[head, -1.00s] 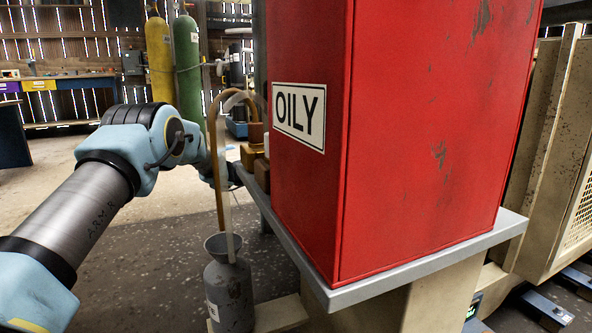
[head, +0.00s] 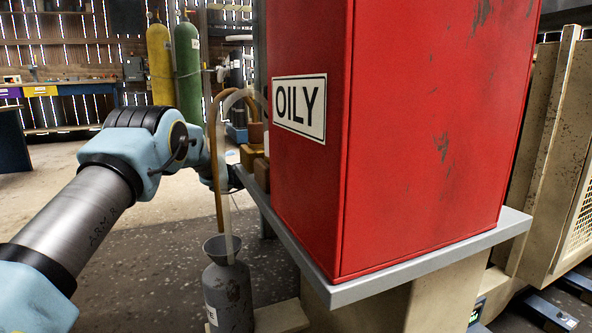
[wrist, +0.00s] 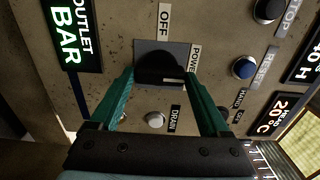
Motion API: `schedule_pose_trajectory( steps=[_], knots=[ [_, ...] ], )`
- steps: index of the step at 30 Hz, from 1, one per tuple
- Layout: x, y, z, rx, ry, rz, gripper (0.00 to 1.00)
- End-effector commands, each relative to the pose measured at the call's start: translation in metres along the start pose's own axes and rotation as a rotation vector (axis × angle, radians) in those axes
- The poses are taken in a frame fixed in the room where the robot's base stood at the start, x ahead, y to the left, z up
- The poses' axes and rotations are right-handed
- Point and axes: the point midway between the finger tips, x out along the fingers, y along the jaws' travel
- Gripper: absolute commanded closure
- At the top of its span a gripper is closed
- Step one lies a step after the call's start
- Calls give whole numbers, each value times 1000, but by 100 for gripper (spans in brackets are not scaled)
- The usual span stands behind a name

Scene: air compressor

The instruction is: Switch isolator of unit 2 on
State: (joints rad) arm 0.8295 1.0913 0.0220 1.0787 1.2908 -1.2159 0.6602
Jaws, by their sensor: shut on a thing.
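In the wrist view, a black rotary knob (wrist: 160,66) sits on a dark square plate on a worn beige panel (wrist: 118,28). An OFF label (wrist: 164,19) is above the knob and a POWER label (wrist: 195,59) stands along its right side. My gripper (wrist: 160,78) has its green fingers on either side of the knob, shut on it. The fingers hide part of the knob's sides, and its exact pointing direction is hard to tell. No unit number is readable. In the head view, the gripper and panel are hidden behind the red cabinet (head: 430,130) marked OILY.
Near the knob are an OUTLET BAR display (wrist: 72,32), a blue RESET button (wrist: 243,68), a black STOP button (wrist: 268,10) and a pale DRAIN button (wrist: 155,120). In the head view, a grey bottle with a funnel (head: 228,292) stands close to my arm, below the cabinet's grey shelf (head: 430,262).

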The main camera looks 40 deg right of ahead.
Motion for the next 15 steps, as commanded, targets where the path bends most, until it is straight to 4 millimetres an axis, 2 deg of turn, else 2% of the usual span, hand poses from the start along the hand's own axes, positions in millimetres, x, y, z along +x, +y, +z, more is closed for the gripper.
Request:
schedule_pose_trajectory(
  steps=[1, 2, 7, 15],
  knots=[
    [-1, 1, 0, 2, 0, 3, 76],
    [-1, 1, 0, 2, 0, 3, 18],
    [0, 1, 0, 1, 0, 2, 0],
    [-2, 0, 0, 0, 0, 1, 0]
  ],
)
